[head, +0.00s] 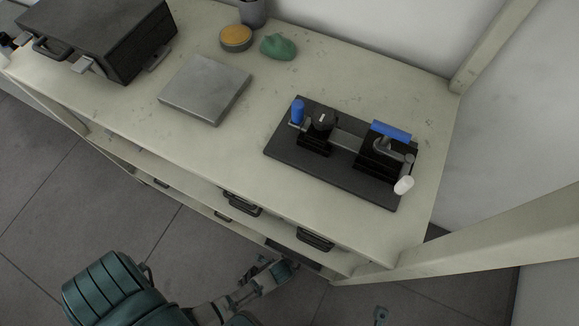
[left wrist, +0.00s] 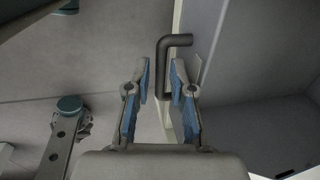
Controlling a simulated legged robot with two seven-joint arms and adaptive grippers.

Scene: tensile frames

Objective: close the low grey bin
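The low grey bin shows in the left wrist view as a pale grey wall (left wrist: 225,30) beside a dark hollow at the right. Its dark bent bar handle (left wrist: 178,41) runs down between my left gripper's fingers. My left gripper (left wrist: 161,72) is open there, with its blue pads apart on either side of the bar; I cannot tell if either touches it. In the head view my left gripper (head: 268,272) is low at the bench front, by a dark grey panel (head: 292,256), probably the bin. My right gripper cannot be made out.
The bench top (head: 220,150) carries a dark case (head: 95,35), a grey plate (head: 205,88) and a black fixture board (head: 335,155). Dark handles (head: 315,240) line its front. A bench post (head: 490,225) stands at the right. Floor (head: 90,205) is open in front.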

